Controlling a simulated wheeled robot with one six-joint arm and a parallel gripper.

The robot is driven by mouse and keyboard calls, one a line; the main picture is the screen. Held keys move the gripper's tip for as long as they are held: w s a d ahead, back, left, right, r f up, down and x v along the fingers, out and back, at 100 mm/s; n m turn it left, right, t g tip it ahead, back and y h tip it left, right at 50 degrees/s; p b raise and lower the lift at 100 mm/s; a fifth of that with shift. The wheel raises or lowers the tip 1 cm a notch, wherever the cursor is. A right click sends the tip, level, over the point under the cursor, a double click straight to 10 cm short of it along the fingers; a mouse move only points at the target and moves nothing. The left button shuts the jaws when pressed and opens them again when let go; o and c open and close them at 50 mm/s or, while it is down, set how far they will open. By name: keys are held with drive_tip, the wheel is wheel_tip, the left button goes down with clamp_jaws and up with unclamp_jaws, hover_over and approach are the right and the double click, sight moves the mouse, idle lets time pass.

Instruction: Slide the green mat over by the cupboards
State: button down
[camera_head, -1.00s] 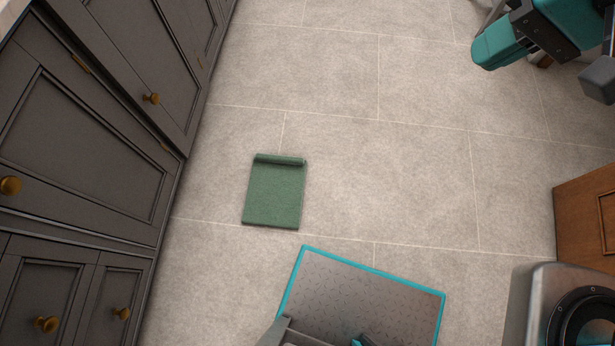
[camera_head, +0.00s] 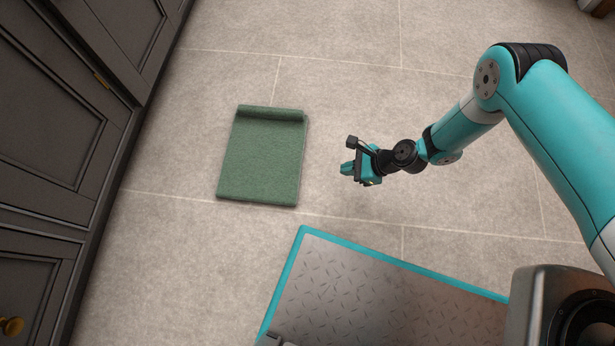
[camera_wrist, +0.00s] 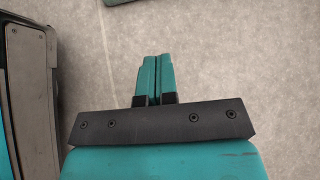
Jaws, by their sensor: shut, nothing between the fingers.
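The green mat (camera_head: 262,160) lies on the tiled floor left of centre in the head view, with a rolled or raised edge along its far side. Bare floor lies between it and the cupboards (camera_head: 70,100) on the left. My gripper (camera_head: 346,168) is shut and empty, to the right of the mat and apart from it. In the wrist view the two teal fingers (camera_wrist: 153,80) are pressed together over bare floor. A small piece of a greenish edge (camera_wrist: 118,2), probably the mat, shows at the top of that view.
The floor (camera_head: 400,215) around the mat is clear. The cupboards run along the whole left side, with a brass knob (camera_head: 12,326) at lower left. A dark wooden object (camera_head: 600,7) shows at the top right corner.

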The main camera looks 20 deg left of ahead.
sight(312, 182)
drive_tip(key=f, duration=0.1)
drive_tip(key=s+f, duration=0.1)
drive_tip(key=shift+a+f+m+b, duration=0.2)
drive_tip(key=shift+f+m+b, duration=0.1)
drive_tip(key=shift+f+b, duration=0.05)
drive_tip(key=b+x, duration=0.5)
drive_tip(key=x, duration=0.5)
drive_tip(key=shift+d+b, duration=0.1)
drive_tip(key=shift+b, duration=0.3)
drive_tip(key=shift+s+a+r+b, duration=0.15)
drive_tip(key=shift+a+b, duration=0.1)
drive_tip(key=shift+a, duration=0.35)
drive_tip(key=shift+s+a+r+b, duration=0.15)
drive_tip(key=shift+a+b, duration=0.1)
drive_tip(key=shift+a, duration=0.4)
drive_tip(key=shift+a+r, duration=0.15)
drive_tip(key=shift+a, duration=0.4)
